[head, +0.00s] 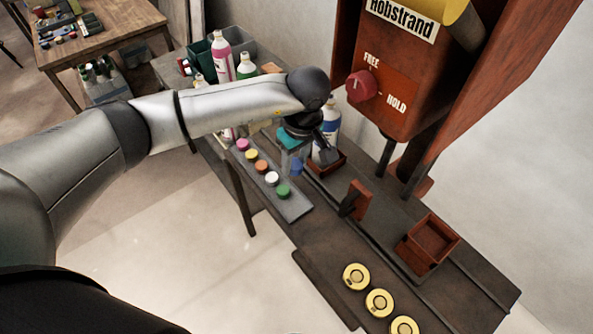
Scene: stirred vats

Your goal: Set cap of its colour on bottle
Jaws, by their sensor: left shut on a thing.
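My left gripper (294,156) points down over the far end of the bench and is shut on a blue cap (297,167). A white bottle with a blue band (329,128) stands just to the right, partly hidden by my gripper, at a small rust-red holder (335,166). The held cap is apart from the bottle's top, which my arm hides. A grey strip (295,209) carries a row of pink (243,144), yellow (252,154), orange (261,166), white (272,178) and green (283,191) caps. My right gripper is not in view.
A pink bottle (222,60) and a green-labelled bottle (246,66) stand behind my arm near a dark crate (199,50). The rust-red machine (400,60) overhangs the bench. An empty red box (432,240), an upright red block (357,198) and brass discs (379,302) lie nearer.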

